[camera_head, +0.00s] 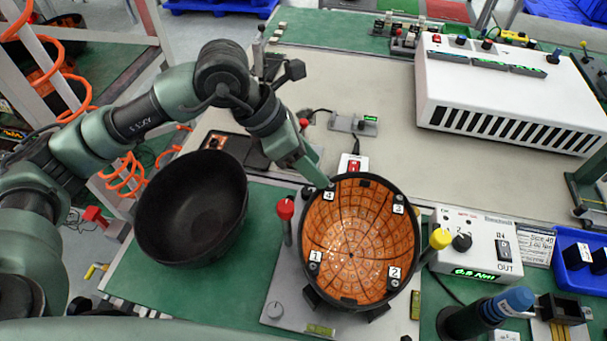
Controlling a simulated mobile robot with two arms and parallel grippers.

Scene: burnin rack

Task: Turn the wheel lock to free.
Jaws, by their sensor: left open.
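An orange-tiled bowl (350,240) with a black rim and corner labels 1 to 4 sits in a fixture on a grey base plate (285,305). A red-knobbed lever (285,210) stands at its left and a yellow-knobbed lever (440,238) at its right. No label that I can read shows which part is the wheel lock. My left gripper (318,178) is open and points down at the bowl's upper-left rim, near label 4. Its fingertips are small here, and I cannot tell whether they touch the rim. My right gripper is not in view.
An empty black bowl (192,208) stands left of the fixture. A white control box (478,243) with a black knob is at the right, beside a blue bin (580,268). A large white vented unit (510,95) is at the back. The beige table middle is mostly clear.

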